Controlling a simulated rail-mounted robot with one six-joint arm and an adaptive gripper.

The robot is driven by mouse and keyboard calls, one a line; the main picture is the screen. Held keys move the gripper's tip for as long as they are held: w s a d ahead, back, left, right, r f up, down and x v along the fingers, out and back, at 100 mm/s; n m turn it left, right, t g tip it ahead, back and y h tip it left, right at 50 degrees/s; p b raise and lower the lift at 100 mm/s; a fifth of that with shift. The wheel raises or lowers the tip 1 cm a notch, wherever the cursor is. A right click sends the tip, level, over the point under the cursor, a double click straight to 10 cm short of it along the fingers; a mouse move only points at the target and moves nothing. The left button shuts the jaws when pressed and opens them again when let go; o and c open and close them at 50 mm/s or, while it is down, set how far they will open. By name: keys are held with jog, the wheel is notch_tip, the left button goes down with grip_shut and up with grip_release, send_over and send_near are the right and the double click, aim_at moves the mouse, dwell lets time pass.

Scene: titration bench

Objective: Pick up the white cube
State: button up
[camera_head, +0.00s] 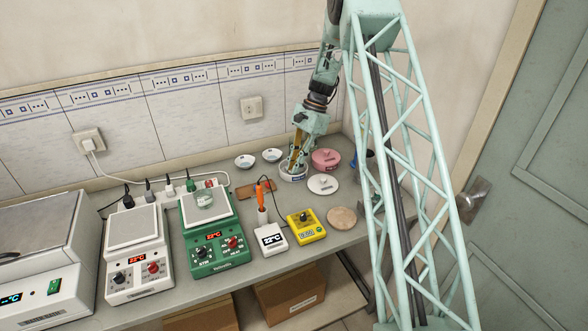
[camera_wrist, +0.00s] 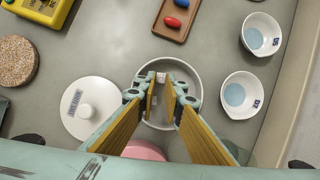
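The white cube (camera_wrist: 161,77) is small and partly hidden, showing at my fingertips in the wrist view. It is within the outline of a round white dish (camera_wrist: 197,72). My gripper (camera_wrist: 162,84) points down over this dish, with one finger on each side of the cube. A gap shows between the fingers, but I cannot tell whether both touch the cube. In the head view, my gripper (camera_head: 297,164) is low over the dish (camera_head: 293,177) at the back right of the bench. The cube cannot be made out there.
A white lid (camera_wrist: 92,108) and a pink lidded pot (camera_head: 326,158) stand close to the dish. Two white bowls (camera_wrist: 261,33) (camera_wrist: 243,95) and a brown tray (camera_wrist: 178,36) with red and blue pieces are nearby. A yellow device (camera_head: 306,226) stands in front.

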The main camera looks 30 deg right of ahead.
jog(key=shift+r, duration=1.35)
jog(key=s+a, duration=0.1)
jog(key=s, duration=0.4)
jog(key=s+a, duration=0.2)
jog(key=s, duration=0.3)
jog(key=s+a+r+p, duration=0.1)
jog(key=s, duration=0.4)
jog(key=shift+s+a+r, duration=0.1)
jog(key=shift+s+a, duration=0.1)
jog(key=shift+a+r, duration=0.1)
jog(key=shift+r, duration=0.05)
